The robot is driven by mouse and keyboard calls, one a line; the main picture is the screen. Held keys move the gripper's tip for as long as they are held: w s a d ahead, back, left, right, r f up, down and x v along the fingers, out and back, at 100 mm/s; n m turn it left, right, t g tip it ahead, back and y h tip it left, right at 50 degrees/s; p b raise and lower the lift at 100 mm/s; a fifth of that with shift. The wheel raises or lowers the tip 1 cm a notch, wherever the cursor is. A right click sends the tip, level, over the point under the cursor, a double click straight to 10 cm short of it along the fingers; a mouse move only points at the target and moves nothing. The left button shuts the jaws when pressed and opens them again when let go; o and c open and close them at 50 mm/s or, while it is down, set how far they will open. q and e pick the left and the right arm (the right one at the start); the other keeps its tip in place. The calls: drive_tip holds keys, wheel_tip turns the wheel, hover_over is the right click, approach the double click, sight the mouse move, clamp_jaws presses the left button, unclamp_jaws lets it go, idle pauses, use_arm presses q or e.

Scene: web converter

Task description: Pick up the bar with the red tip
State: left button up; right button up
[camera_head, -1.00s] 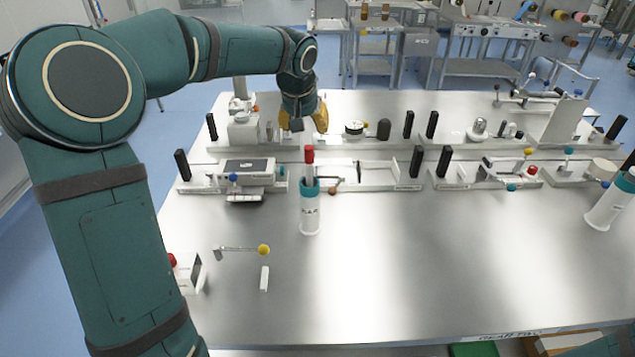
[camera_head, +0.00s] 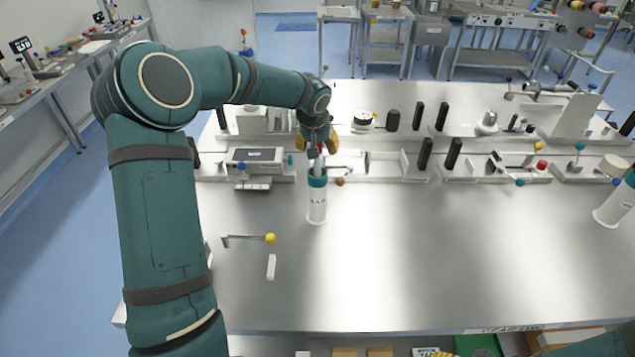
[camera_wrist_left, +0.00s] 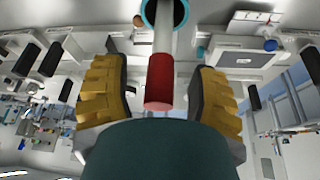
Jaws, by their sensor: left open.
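The bar with the red tip (camera_wrist_left: 159,82) stands in a white holder with a teal rim (camera_head: 317,206). In the left wrist view the red end lies between the two yellow-padded fingers of my left gripper (camera_wrist_left: 160,90), with a gap on each side. In the head view my left gripper (camera_head: 328,143) is at the top of the bar, and the red tip is mostly hidden by it. My left gripper is open. My right gripper is not in view.
Behind the holder, rows of white fixtures with black uprights (camera_head: 425,154) line the table. A lever with a yellow knob (camera_head: 270,238) and a small white block (camera_head: 271,266) lie at front left. A second white holder (camera_head: 609,206) stands at the right. The front middle of the table is clear.

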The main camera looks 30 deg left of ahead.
use_arm(q)
drive_tip(key=shift+w+f, duration=0.2)
drive_tip(key=shift+f, duration=0.15)
drive_tip(key=shift+o, duration=0.2)
drive_tip(key=shift+s, duration=0.1)
clamp_jaws()
drive_tip(key=shift+r, duration=0.1)
